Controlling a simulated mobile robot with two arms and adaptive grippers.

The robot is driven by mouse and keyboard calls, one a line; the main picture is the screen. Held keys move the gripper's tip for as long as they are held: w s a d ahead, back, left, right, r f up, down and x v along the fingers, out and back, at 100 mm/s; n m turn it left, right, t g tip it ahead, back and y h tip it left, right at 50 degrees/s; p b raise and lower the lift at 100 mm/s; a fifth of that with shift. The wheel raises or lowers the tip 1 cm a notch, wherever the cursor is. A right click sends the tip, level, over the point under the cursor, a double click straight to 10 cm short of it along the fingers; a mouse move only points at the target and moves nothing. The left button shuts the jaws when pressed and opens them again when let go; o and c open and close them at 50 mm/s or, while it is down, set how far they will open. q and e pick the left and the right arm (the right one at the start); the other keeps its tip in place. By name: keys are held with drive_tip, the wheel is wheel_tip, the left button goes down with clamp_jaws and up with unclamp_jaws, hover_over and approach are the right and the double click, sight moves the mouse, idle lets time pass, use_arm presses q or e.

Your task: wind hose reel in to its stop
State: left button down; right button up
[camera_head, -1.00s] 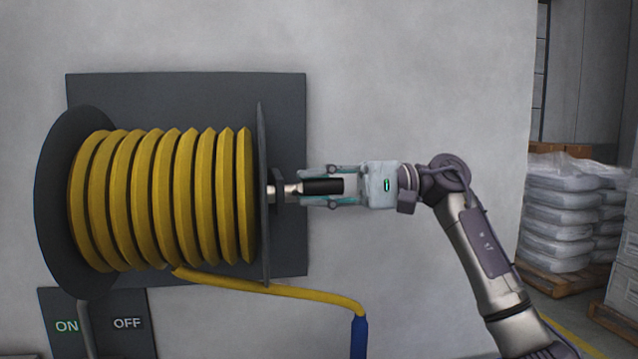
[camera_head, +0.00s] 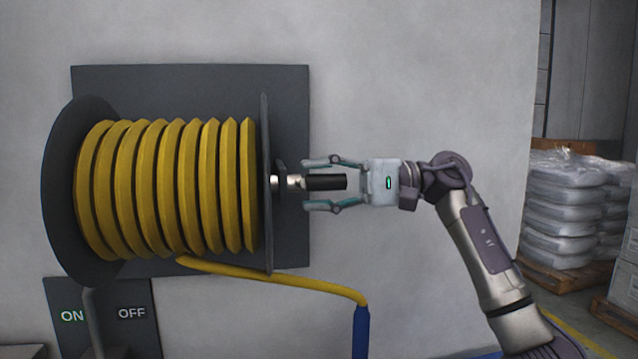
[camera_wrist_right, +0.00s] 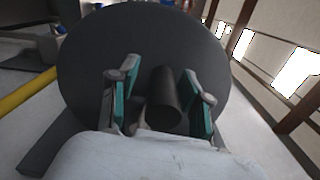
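The hose reel (camera_head: 268,110) is mounted on a dark wall plate, with yellow hose (camera_head: 160,185) wound on it in several turns. A length of hose leaves the drum's underside and ends in a blue nozzle (camera_head: 361,330) hanging at the lower middle. The black crank handle (camera_head: 326,182) sticks out to the right of the reel. My right gripper (camera_head: 321,184) is open around the handle, with a gap to both fingers. In the right wrist view the handle (camera_wrist_right: 164,97) stands between the open fingers, in front of the dark reel disc (camera_wrist_right: 140,50). My left gripper is not in view.
An ON/OFF panel (camera_head: 105,330) is on the wall below the reel, with a grey pipe or lever in front. Wrapped sacks (camera_head: 565,215) on a pallet stand at the right. The wall right of the reel is bare.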

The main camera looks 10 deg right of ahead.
drive_tip(key=d, duration=1.2)
idle(0.4)
